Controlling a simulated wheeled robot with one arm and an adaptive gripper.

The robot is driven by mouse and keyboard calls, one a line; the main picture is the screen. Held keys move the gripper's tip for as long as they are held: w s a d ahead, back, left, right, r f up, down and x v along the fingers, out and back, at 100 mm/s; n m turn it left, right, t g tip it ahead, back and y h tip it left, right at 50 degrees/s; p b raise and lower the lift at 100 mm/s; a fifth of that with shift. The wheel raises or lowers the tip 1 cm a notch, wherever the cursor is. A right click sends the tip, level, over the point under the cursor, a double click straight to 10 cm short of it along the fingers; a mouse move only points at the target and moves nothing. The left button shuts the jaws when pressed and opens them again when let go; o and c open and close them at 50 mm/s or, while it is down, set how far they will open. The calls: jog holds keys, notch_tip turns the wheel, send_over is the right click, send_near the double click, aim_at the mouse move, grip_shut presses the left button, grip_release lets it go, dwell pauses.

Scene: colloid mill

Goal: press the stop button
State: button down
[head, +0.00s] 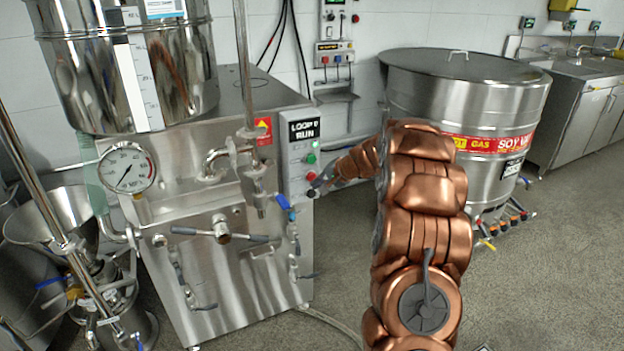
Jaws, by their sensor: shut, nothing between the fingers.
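The control panel (297,172) is a pale upright strip on the right front edge of the steel mill. A green button (311,158) sits on it, with a red button (311,176) just below; the red one looks like the stop button, though no lettering on it is readable. My gripper (317,188) is shut and empty, its dark tips at the panel's right side, just below and beside the red button. I cannot tell whether the tips touch the panel. The lower end of the panel is partly hidden by the tips.
A blue-handled valve (284,204) sticks out left of my gripper. A pressure gauge (127,168) is at the mill's left. A large steel vat (465,95) stands behind my arm.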

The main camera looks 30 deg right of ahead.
jog(key=shift+w, duration=0.15)
jog(key=shift+w, duration=0.3)
jog(key=shift+w+d+p, duration=0.1)
jog(key=shift+w+p, duration=0.25)
jog(key=shift+w, duration=0.15)
dwell(0.9)
jog(key=shift+s, duration=0.1)
jog(key=shift+s+b, duration=0.6)
jog(key=shift+s, duration=0.25)
jog(key=shift+s, duration=0.15)
jog(key=s, duration=0.1)
jog(key=s+b, duration=0.1)
jog(key=s, duration=0.1)
jog(key=s+b, duration=0.1)
jog(key=shift+s+a, duration=0.35)
